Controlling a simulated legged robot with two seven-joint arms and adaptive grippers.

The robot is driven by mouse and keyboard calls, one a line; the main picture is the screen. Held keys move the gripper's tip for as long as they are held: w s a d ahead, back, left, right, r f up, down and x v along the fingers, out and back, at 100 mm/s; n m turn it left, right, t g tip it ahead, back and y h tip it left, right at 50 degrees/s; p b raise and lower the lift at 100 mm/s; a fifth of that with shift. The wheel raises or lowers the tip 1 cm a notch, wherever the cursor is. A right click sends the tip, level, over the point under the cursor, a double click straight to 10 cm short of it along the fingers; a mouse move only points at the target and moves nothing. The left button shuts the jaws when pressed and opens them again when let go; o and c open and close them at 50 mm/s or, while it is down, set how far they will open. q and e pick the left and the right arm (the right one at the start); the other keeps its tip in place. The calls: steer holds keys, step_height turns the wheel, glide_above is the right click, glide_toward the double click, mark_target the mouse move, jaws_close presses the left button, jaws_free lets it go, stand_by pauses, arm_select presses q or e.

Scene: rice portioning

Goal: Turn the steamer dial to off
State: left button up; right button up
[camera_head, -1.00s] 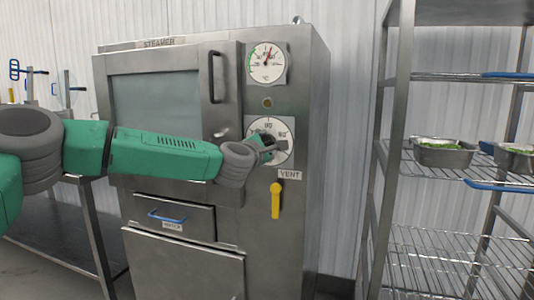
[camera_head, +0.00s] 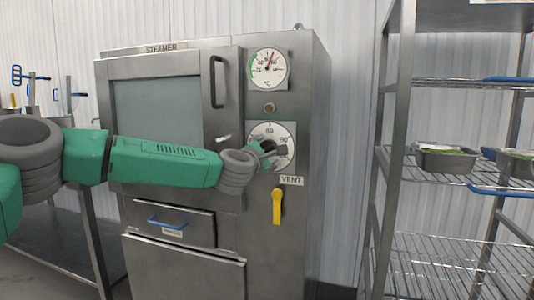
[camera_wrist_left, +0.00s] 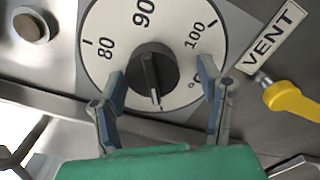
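The steamer (camera_head: 178,250) is a steel cabinet. Its dial (camera_head: 290,132) is a white disc below the gauge, partly hidden by my left gripper (camera_head: 272,152). In the left wrist view the dial (camera_wrist_left: 103,22) reads 80, 90 and 100, with another mark partly hidden by the right finger. Its dark knob (camera_wrist_left: 152,72) has a pale pointer line toward the bottom of the picture. My left gripper (camera_wrist_left: 162,84) is open, its fingers apart on either side of the knob, with visible gaps to it. My right gripper is not in view.
The yellow vent lever (camera_head: 276,206) hangs just below the dial, near its VENT label (camera_head: 291,181). The gauge (camera_head: 268,68) and door handle (camera_head: 217,80) are above. A wire rack (camera_head: 440,177) with metal pans (camera_head: 446,162) stands at the right.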

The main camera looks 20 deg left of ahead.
arm_select(q)
steer(key=shift+r, duration=0.1)
steer(key=shift+s, duration=0.15)
steer(key=s, duration=1.1)
steer(key=shift+s+a, duration=0.25)
steer(key=shift+s, duration=0.05)
